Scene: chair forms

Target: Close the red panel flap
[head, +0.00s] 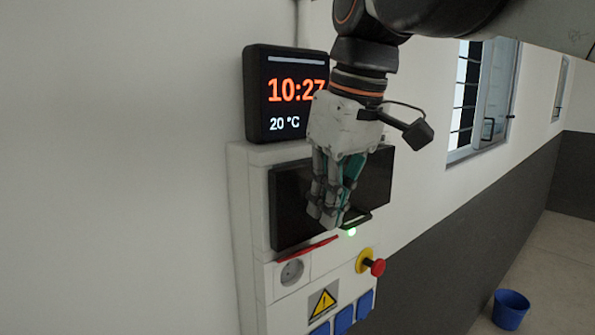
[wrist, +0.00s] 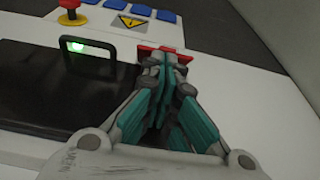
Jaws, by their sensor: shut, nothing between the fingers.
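The red panel flap (head: 308,249) shows in the head view as a thin red strip above a round white socket (head: 291,272). It stands out from the panel, seen nearly edge-on, and the socket below is uncovered. In the wrist view, the red flap (wrist: 146,55) shows around my fingertips, which hide part of it. My gripper (head: 328,222) is shut and empty, pointing down in front of the black door, just above the flap. It also shows in the wrist view (wrist: 164,52). I cannot tell whether the fingertips touch the flap.
A black door (head: 288,215) with a handle (head: 357,219) and a green light (head: 351,232) is behind my gripper. A red button (head: 377,267), warning sign (head: 323,303) and blue covers (head: 343,321) sit lower. A clock display (head: 277,112) is above. A blue bucket (head: 511,309) stands on the floor.

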